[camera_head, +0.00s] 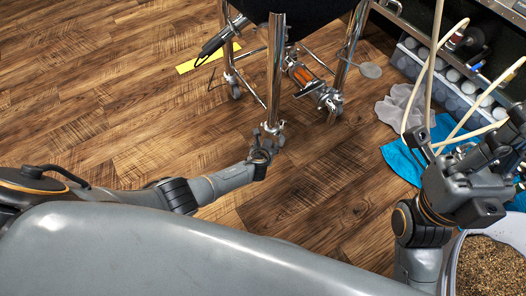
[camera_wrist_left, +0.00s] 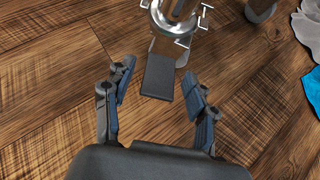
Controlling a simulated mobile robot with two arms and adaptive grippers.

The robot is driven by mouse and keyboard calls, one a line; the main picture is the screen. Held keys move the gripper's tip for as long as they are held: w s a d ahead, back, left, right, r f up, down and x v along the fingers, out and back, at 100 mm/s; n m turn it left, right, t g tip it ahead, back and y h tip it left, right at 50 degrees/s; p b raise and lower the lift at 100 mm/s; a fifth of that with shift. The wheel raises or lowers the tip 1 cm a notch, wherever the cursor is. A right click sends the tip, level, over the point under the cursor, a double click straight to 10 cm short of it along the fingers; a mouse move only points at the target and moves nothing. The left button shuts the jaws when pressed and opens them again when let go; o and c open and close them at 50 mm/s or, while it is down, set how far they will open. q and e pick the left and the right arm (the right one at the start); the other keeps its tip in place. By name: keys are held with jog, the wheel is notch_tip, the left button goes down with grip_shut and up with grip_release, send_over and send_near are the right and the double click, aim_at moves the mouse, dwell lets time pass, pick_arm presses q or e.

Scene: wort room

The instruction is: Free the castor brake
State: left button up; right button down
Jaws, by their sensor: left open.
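The castor brake shows in the left wrist view as a flat dark pedal (camera_wrist_left: 158,78) sticking out from the foot of a metal leg. A shiny clamp ring (camera_wrist_left: 176,14) with small screws sits around that leg. The same leg (camera_head: 276,70) stands upright in the head view, its foot mostly hidden by my gripper. My left gripper (camera_head: 268,142) is open and empty, low at that foot. In the left wrist view its fingers (camera_wrist_left: 157,84) appear on either side of the pedal, with gaps on both sides. My right gripper (camera_head: 506,150) is at the right edge; its jaws are unclear.
Other legs of the vessel (camera_head: 310,8) stand behind, with a pump-like fitting (camera_head: 310,80) between them. A yellow strip (camera_head: 208,58) lies on the wooden floor. A grey cloth (camera_head: 394,108), blue cloth (camera_head: 402,160), hoses and a grain tub (camera_head: 490,265) are at right. Floor at left is clear.

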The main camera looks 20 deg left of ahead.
pick_arm(q)
jog(key=v, duration=1.1)
jog(key=shift+s+r, duration=0.1)
dwell(0.5)
